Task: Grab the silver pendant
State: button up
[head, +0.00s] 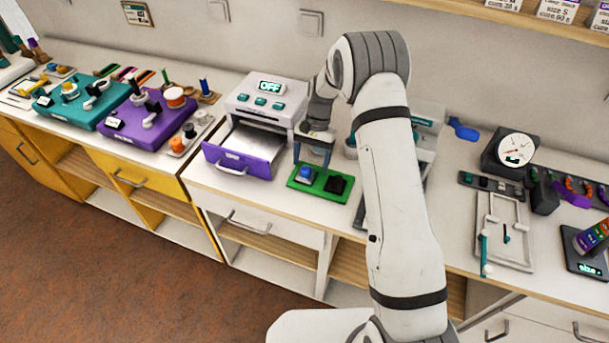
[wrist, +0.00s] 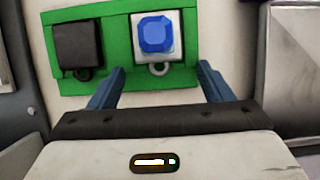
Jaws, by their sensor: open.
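The silver pendant (wrist: 137,47) is a square silver plate with a large blue gem on it and a small ring at its near edge. It lies in a green board (wrist: 108,22). In the head view the blue gem and the silver pendant (head: 305,175) show at the board's left half. My gripper (wrist: 161,72) is open and empty. Its blue fingertips are one on each side of the silver pendant's ring, at the near side of the board. In the head view my gripper (head: 312,158) hangs over the board's back edge. Finger height above the board is hard to tell.
A black pendant (wrist: 78,45) lies in the same board beside the silver one. A white machine with an open purple-fronted drawer (head: 241,161) stands left of the board. My arm hides part of the counter to the right. A wall stands behind.

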jog(key=shift+c, duration=0.2)
jog(key=c, duration=1)
